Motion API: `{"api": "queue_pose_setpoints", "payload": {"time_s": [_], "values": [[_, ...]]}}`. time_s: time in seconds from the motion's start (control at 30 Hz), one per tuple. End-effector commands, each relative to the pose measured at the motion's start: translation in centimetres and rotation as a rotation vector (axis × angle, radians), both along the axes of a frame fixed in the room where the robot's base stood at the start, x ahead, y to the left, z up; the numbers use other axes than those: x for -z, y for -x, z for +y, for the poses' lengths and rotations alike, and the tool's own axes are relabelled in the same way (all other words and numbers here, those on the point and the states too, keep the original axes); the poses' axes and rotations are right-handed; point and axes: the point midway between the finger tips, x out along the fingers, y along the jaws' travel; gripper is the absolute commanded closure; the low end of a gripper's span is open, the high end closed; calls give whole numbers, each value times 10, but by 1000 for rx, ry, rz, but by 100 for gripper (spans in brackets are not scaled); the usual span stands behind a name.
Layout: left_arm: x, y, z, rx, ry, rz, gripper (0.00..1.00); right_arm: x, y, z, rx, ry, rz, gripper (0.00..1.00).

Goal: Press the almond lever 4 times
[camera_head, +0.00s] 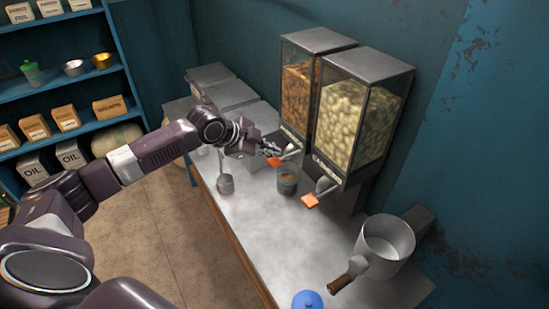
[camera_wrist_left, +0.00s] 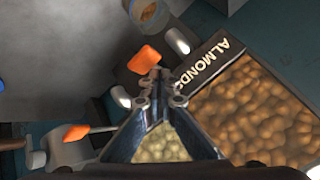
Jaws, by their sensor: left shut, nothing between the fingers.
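The almond dispenser (camera_head: 296,92) holds brown nuts, and its "ALMONDS" label (camera_wrist_left: 203,62) shows in the left wrist view. Its orange lever (camera_head: 274,162) sticks out at the front, and it also shows in the left wrist view (camera_wrist_left: 145,58). My left gripper (camera_head: 270,150) is shut and empty, with its fingertips (camera_wrist_left: 160,82) close to this lever. I cannot tell whether they touch it. A cup (camera_head: 288,182) with some brown contents stands on the counter below the spout. My right gripper is not in view.
A second dispenser (camera_head: 356,115) with pale nuts stands to the right, with its own orange lever (camera_head: 310,201). A pot (camera_head: 387,240) and a blue lid (camera_head: 307,299) are nearer on the counter (camera_head: 275,235). Metal containers (camera_head: 222,93) stand at the back left.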

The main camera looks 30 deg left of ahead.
Motion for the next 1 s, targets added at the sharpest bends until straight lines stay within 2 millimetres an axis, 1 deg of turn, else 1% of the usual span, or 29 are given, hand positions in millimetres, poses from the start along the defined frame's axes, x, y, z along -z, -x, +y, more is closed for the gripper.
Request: {"api": "queue_pose_setpoints", "payload": {"time_s": [0.17,0.27,0.7,0.8,1.0], "values": [[0,0,0,1,1,0,100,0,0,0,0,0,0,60],[-5,0,0,0,1,-1,100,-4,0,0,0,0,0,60],[-48,0,0,1,1,0,100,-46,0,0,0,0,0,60],[-51,0,0,1,1,0,100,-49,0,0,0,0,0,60],[-50,0,-1,1,1,0,100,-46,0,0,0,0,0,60]]}}
